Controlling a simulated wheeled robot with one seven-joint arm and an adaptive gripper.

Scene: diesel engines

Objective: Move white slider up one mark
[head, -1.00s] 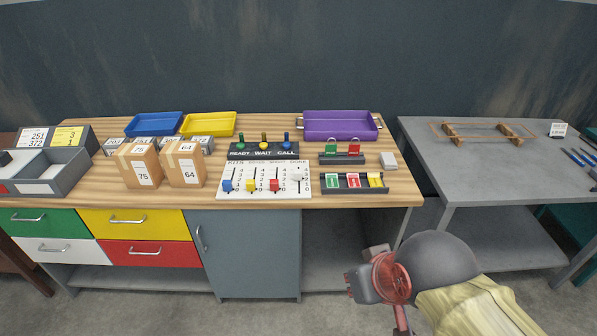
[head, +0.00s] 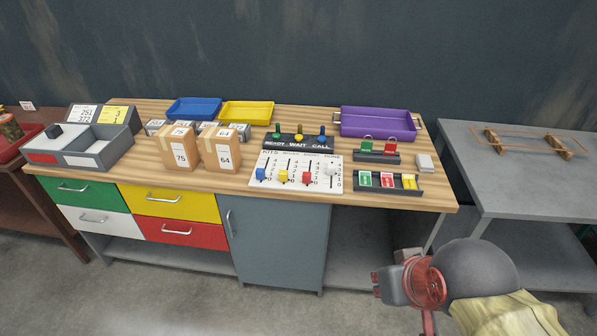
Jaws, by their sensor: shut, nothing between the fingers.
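The white slider (head: 331,169) is a small white knob in the rightmost column of the white slider board (head: 297,184) on the wooden workbench. It sits higher than the blue slider (head: 261,174), yellow slider (head: 283,177) and red slider (head: 307,178) in the other columns. Numbered marks run beside each slot; the exact mark at the white knob is too small to read. My gripper (head: 389,286) is at the lower right, in front of and below the bench edge. It is shut and empty, well apart from the board.
Behind the sliders is a dark panel (head: 300,142) with green, yellow and blue knobs. A purple tray (head: 379,122) is behind. A grey table (head: 505,185) stands at right. Floor shows before the bench.

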